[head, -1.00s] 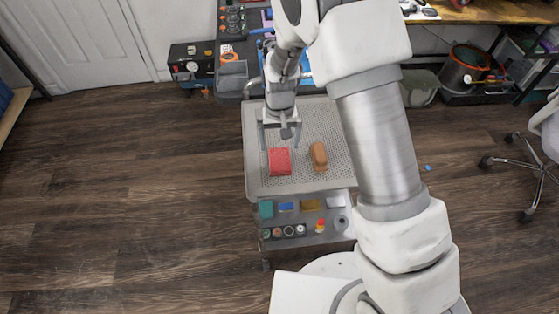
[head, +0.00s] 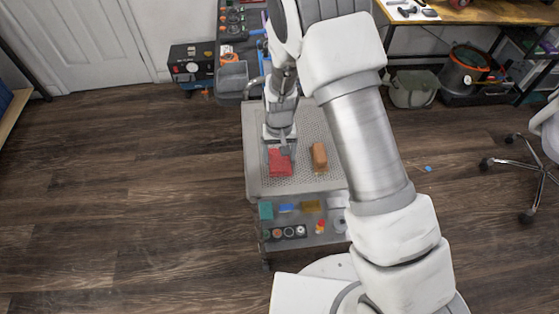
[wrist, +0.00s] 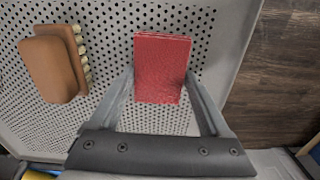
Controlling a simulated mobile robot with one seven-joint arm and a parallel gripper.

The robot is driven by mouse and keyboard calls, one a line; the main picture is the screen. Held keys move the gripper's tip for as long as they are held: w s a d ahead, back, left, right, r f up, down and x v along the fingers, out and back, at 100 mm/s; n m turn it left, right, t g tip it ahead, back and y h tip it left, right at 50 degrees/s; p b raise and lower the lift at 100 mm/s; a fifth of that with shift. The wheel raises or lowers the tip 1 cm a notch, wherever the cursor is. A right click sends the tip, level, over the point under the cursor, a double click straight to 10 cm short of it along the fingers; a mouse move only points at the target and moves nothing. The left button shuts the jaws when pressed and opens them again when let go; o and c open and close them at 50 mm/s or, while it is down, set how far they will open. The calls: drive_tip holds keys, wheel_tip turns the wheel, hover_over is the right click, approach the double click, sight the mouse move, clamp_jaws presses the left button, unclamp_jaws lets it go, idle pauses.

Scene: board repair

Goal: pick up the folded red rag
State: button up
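The folded red rag (head: 280,165) lies flat on the perforated top of the grey cart. In the wrist view the rag (wrist: 161,65) is a dark red rectangle. My gripper (head: 281,150) is low over the rag, pointing down. In the wrist view my gripper (wrist: 161,78) is open, with one finger on each side of the rag's near part. I cannot tell whether the fingertips touch the cart top.
A brown brush (head: 319,157) lies right of the rag; the wrist view shows this brush (wrist: 56,65) with pale bristles. The cart top (head: 258,183) has a raised rim. Its lower shelf (head: 285,221) holds several small items.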

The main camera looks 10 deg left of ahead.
sight(279, 158)
drive_tip(key=c, duration=0.4)
drive_tip(key=shift+r, duration=0.6)
wheel_tip(279, 158, up, 3)
drive_tip(key=shift+f, duration=0.15)
drive_tip(key=d+r, duration=0.2)
drive_tip(key=d, duration=0.2)
drive_tip(key=d+r, duration=0.2)
drive_tip(key=d, duration=0.1)
drive_tip(key=d+r, duration=0.3)
drive_tip(key=d, duration=0.1)
drive_tip(key=shift+s+d+p, duration=0.25)
drive_tip(key=shift+d+p, duration=0.1)
